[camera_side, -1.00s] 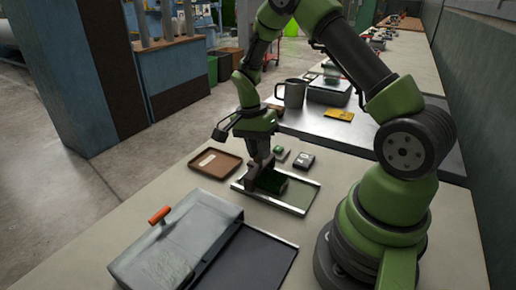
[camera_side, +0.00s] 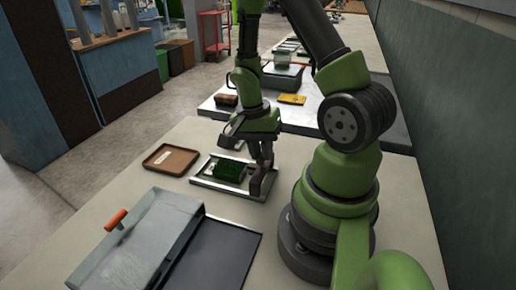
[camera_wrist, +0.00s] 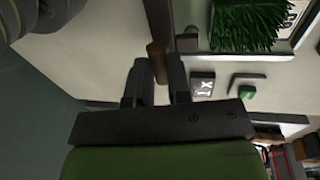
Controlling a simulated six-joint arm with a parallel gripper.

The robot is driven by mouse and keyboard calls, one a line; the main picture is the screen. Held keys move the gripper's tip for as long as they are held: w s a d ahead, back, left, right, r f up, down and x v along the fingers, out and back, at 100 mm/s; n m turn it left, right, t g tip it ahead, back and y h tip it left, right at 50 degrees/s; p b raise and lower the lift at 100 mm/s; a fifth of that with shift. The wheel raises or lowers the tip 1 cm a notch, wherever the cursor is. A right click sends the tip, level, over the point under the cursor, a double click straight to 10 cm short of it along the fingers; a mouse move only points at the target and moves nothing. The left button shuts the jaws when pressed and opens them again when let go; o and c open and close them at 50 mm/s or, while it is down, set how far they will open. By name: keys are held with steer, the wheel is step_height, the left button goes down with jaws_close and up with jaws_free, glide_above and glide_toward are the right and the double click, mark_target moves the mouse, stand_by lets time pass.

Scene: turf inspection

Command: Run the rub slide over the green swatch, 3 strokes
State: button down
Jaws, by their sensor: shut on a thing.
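The green swatch (camera_side: 230,170) is a block of turf in a metal-rimmed tray (camera_side: 203,185). The swatch also shows at the top right of the wrist view (camera_wrist: 250,25). My gripper (camera_side: 262,166) points down at the right end of the tray, beside the swatch. Its fingers (camera_wrist: 157,68) are shut on a dark piece, which I take for the rub slide (camera_side: 257,184). That piece shows partly beyond the fingertips in the wrist view (camera_wrist: 157,22). Whether it touches the tray or the turf cannot be told.
A brown tray (camera_side: 183,163) with a pale label lies to the left. A grey case (camera_side: 150,235) with an orange handle and a dark panel (camera_side: 225,250) fill the front. A marked card (camera_wrist: 202,88) and a green button (camera_wrist: 247,92) lie near the tray. A yellow item (camera_side: 292,99) lies behind.

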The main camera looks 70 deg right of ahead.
steer(key=c, duration=1.1)
jaws_free()
steer(key=shift+s, duration=0.3)
steer(key=shift+w, duration=0.1)
steer(key=shift+w+r, duration=0.15)
steer(key=shift+r, duration=0.3)
steer(key=r, duration=0.3)
steer(key=w+r, duration=0.1)
steer(key=r, duration=0.5)
steer(key=shift+w, duration=0.3)
steer(key=shift+a, duration=0.1)
steer(key=s+a+r+n+t, duration=0.1)
steer(key=a+r+n+t, duration=0.2)
steer(key=a+r+n, duration=0.1)
steer(key=s+a+r+n+t+y, duration=0.1)
steer(key=a+r+n+t, duration=0.2)
steer(key=a+r+n, duration=0.2)
steer(key=s+a+r+n+t+y, duration=0.1)
steer(key=a+r+n+t, duration=0.2)
steer(key=a+r+n, duration=0.1)
steer(key=shift+s+a+r+n, duration=0.25)
steer(key=shift+s+a+n, duration=0.1)
steer(key=shift+a+n, duration=0.2)
